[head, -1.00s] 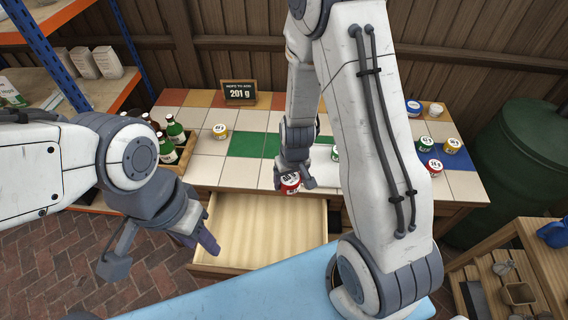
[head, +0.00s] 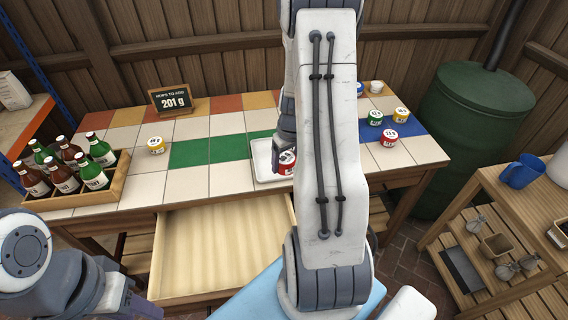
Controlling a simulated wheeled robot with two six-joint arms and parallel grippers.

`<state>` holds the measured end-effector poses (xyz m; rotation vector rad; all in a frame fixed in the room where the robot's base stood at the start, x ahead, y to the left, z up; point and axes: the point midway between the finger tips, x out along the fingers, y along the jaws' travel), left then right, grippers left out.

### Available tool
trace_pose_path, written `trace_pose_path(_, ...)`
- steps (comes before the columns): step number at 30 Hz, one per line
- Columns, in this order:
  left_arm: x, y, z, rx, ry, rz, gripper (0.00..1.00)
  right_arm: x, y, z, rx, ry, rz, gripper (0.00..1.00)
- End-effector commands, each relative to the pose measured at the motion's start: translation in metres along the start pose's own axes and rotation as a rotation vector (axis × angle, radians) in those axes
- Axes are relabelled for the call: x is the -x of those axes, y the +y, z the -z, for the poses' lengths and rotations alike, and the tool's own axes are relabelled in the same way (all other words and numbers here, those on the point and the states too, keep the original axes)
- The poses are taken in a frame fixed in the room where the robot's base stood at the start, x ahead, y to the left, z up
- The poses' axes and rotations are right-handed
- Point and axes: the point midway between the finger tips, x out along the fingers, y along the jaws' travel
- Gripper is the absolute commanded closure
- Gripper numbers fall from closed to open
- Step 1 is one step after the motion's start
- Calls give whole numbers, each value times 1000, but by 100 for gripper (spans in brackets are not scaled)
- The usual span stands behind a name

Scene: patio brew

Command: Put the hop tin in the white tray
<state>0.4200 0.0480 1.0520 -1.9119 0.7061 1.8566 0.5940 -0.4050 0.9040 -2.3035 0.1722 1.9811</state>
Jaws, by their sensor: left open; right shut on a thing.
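My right gripper (head: 286,148) is shut on a red hop tin (head: 287,164) with a white label. The tin is at the white tray (head: 261,161) on the tiled table; I cannot tell whether it touches the tray floor. My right arm hides the tray's right part. My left gripper (head: 128,302) is open and empty at the lower left, in front of the table and partly cut off by the frame. Other tins stand on the table: a yellow one (head: 156,145) at the left, and red (head: 389,137), green (head: 375,117) and yellow (head: 400,115) ones at the right.
An open, empty-looking drawer (head: 222,250) juts out below the table. A wooden crate of bottles (head: 118,182) stands at the left. A sign (head: 171,100) reads 201 g. Green tiles (head: 229,148) left of the tray are clear. A wooden shelf unit (head: 500,195) stands right.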

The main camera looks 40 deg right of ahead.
Motion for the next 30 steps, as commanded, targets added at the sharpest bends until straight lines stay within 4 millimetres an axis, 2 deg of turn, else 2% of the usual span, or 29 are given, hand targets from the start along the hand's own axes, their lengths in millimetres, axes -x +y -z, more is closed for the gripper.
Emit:
trace_pose_path(9,22,2,1,0,1,0,57,-51,3,65,6,-2,2,78)
trace_pose_path(15,28,2,2,0,0,0,57,-73,6,91,5,0,1,78)
trace_pose_path(20,30,2,2,0,0,0,57,-83,6,95,3,-3,2,78)
trace_pose_path(27,39,3,2,0,0,0,57,-114,6,90,3,-2,1,78)
trace_pose_path(30,39,3,2,0,0,0,57,-118,7,90,3,1,0,78)
